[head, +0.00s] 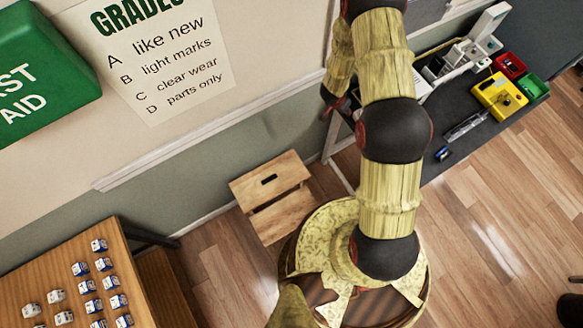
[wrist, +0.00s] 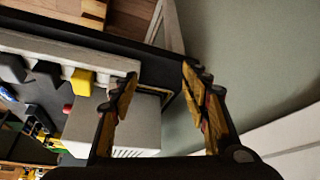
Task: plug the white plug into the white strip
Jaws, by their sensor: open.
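My gripper (wrist: 158,75) is open in the wrist view, its two fingers apart with nothing seen held between them. A long white strip (wrist: 108,62) runs along the table's edge at the upper left of the wrist view. Black plugs (wrist: 44,74) and a yellow plug (wrist: 82,82) sit along it. The left finger overlaps the strip's near end in the picture. I cannot pick out the white plug with certainty. In the head view my arm hides much of the area by the wall, and I cannot make out the gripper's fingers there.
A white vented box (wrist: 140,125) lies beside the strip, partly behind the left finger. The dark table (head: 455,160) carries a yellow device (head: 499,96), a red bin (head: 510,65) and a green bin (head: 532,88). A wooden step stool (head: 270,184) stands by the wall.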

